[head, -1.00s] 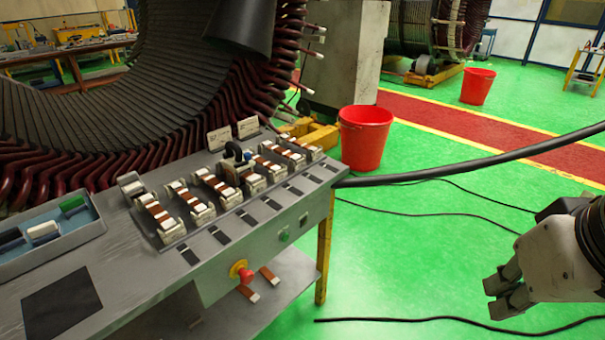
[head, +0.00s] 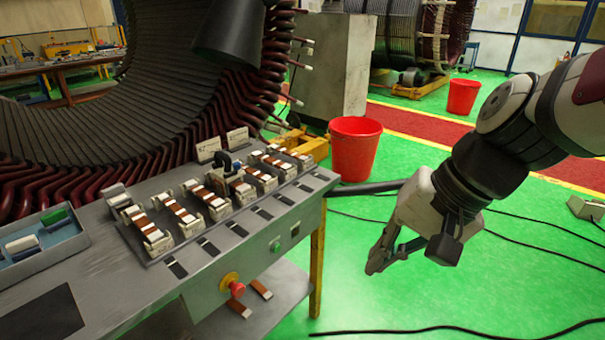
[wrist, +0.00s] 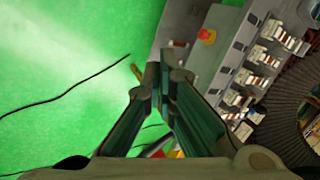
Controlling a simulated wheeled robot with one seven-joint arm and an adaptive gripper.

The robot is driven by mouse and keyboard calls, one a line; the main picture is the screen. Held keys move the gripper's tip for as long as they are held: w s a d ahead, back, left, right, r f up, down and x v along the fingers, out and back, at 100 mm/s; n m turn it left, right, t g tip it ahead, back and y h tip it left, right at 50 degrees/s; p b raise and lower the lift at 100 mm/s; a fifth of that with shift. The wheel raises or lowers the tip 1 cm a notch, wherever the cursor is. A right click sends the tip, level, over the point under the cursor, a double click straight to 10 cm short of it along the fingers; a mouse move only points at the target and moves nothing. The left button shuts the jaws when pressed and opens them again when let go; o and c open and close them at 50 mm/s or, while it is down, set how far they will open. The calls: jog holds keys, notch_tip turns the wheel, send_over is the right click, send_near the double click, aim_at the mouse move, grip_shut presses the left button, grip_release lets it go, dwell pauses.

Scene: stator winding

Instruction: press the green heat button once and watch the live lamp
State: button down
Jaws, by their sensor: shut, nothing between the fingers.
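Two small square fittings sit on the front panel of the grey bench, right of the red stop knob. The left one (head: 275,245) and the right one (head: 295,230) both show some green. I cannot tell which is the heat button and which the live lamp, or whether a lamp is lit. My gripper (head: 374,266) is shut and empty, pointing down and left over the green floor, right of the bench and apart from it. In the wrist view my closed fingers (wrist: 164,72) lie left of the bench panel.
A red stop knob on a yellow base (head: 232,284) sticks out of the panel. Clamped coil pieces (head: 207,201) line the bench top. A thick black cable (head: 365,188) leaves the bench corner behind my gripper. A red bucket (head: 354,150) stands behind.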

aim_at(277, 249)
jog(key=w+a+f+m+y+b, duration=0.25)
jog(key=w+a+f+m, duration=0.2)
jog(key=w+f, duration=0.35)
jog(key=w+a+f+m, duration=0.1)
jog(key=w+f+m, duration=0.2)
jog(key=w+f, duration=0.2)
jog(key=w+a+f+m+t+y+b, duration=0.1)
jog(key=w+f+m, duration=0.3)
jog(key=f, duration=0.7)
jog(key=w+a+f+m+b, duration=0.1)
jog(key=w+a+f+m, duration=0.1)
jog(key=w+f, duration=0.4)
notch_tip(277, 249, down, 2)
jog(key=shift+w+a+f+m+y, duration=0.15)
jog(key=shift+w+a+m+y, duration=0.2)
jog(key=shift+m, duration=0.3)
jog(key=shift+a, duration=0.1)
jog(key=w+a+b, duration=0.1)
jog(key=w+a, duration=0.4)
jog(key=a, duration=0.2)
jog(key=shift+w+b, duration=0.15)
jog(key=shift+b, duration=0.25)
jog(key=shift+w+a, duration=0.25)
